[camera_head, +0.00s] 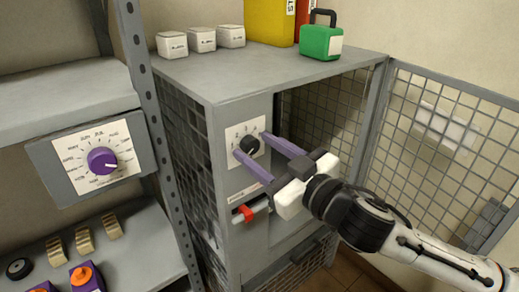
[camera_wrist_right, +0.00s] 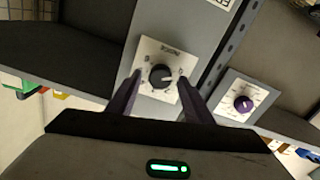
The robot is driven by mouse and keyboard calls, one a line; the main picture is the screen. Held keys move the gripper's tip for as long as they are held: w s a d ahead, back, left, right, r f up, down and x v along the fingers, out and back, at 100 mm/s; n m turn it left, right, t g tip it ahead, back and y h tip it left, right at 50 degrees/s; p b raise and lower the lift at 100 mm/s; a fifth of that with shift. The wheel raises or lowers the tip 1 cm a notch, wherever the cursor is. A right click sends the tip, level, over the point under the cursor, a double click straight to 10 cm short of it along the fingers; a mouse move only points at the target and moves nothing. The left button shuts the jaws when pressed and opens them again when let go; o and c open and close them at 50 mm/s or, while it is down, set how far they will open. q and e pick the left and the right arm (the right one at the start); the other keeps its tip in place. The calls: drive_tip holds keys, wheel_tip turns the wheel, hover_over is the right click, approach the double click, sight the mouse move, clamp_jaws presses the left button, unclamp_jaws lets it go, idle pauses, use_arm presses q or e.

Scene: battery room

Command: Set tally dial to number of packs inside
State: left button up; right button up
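The black dial knob (camera_head: 250,145) sits on a white marked plate on the grey cabinet's (camera_head: 240,85) front post. It also shows in the right wrist view (camera_wrist_right: 160,77). My right gripper (camera_head: 250,144) is open, its purple fingers pointing at the plate on either side of the knob. In the right wrist view the fingers (camera_wrist_right: 160,92) are apart with the knob between them; I see no contact. My left gripper is out of view.
The mesh door (camera_head: 440,130) stands open at the right. A red lever (camera_head: 245,212) is below the dial. A purple knob (camera_head: 102,160) is on a separate panel at left. White boxes (camera_head: 202,40) and a green case (camera_head: 321,42) stand on the cabinet top.

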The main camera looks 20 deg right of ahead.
drive_tip(key=c, duration=0.9)
drive_tip(key=shift+m, duration=0.4)
drive_tip(key=shift+m+p, duration=0.4)
drive_tip(key=shift+m, duration=0.3)
drive_tip(key=m+p, duration=0.1)
drive_tip(key=m, duration=0.2)
drive_tip(key=shift+r+p, duration=0.1)
drive_tip(key=shift+p, duration=0.25)
drive_tip(key=shift+d+m+p, duration=0.1)
drive_tip(key=shift+m+p, duration=0.85)
drive_tip(key=shift+m, duration=0.35)
drive_tip(key=o, duration=1)
